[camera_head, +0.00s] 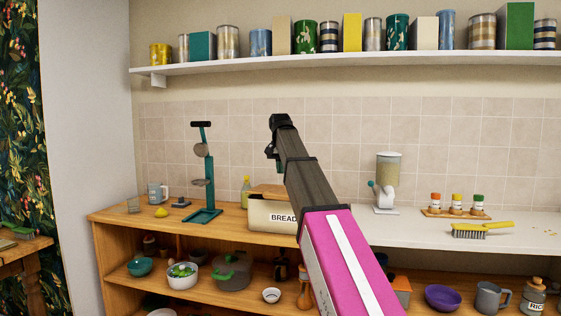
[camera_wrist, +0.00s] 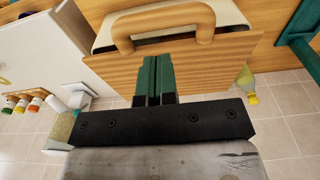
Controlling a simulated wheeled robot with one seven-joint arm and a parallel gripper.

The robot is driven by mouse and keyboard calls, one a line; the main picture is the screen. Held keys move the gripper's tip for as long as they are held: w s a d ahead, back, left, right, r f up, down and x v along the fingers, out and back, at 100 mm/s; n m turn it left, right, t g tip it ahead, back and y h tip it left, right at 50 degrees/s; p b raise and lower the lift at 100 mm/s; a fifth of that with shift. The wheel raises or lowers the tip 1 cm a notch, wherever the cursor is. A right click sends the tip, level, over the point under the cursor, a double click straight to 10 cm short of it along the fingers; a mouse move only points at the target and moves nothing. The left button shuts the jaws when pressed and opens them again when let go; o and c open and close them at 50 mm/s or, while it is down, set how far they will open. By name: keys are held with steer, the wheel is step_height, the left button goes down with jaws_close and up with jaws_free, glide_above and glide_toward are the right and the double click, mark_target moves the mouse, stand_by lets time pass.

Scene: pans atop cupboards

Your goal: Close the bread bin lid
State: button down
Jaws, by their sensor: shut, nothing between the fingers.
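The cream bread bin (camera_head: 270,216), with BREAD on its front, stands on the wooden counter, left of the middle of the head view. Its wooden lid (camera_head: 266,190) shows at its top. My arm hides the bin's right side, and I cannot tell from this view how far open the lid is. In the wrist view, a wooden bar handle (camera_wrist: 165,42) crosses the top, with wooden boarding (camera_wrist: 225,62) below it in the picture. My gripper (camera_wrist: 155,60) has its green fingers together and empty, pointing toward the handle; I cannot tell whether they touch it.
A green stand (camera_head: 206,180) is left of the bin, with a small bottle (camera_head: 246,192) between them. A grain dispenser (camera_head: 387,182) and spice jars (camera_head: 456,203) stand on the white counter at right. A loaded shelf (camera_head: 340,64) runs above.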

mark_target(281, 197)
steer(key=f, duration=0.7)
steer(key=shift+w+d+f, duration=0.1)
steer(key=shift+w+f, duration=0.25)
steer(key=shift+t, duration=0.7)
steer(key=shift+s+f, duration=0.25)
steer(key=shift+f, duration=0.8)
steer(key=shift+s+f, duration=0.25)
steer(key=shift+f, duration=0.75)
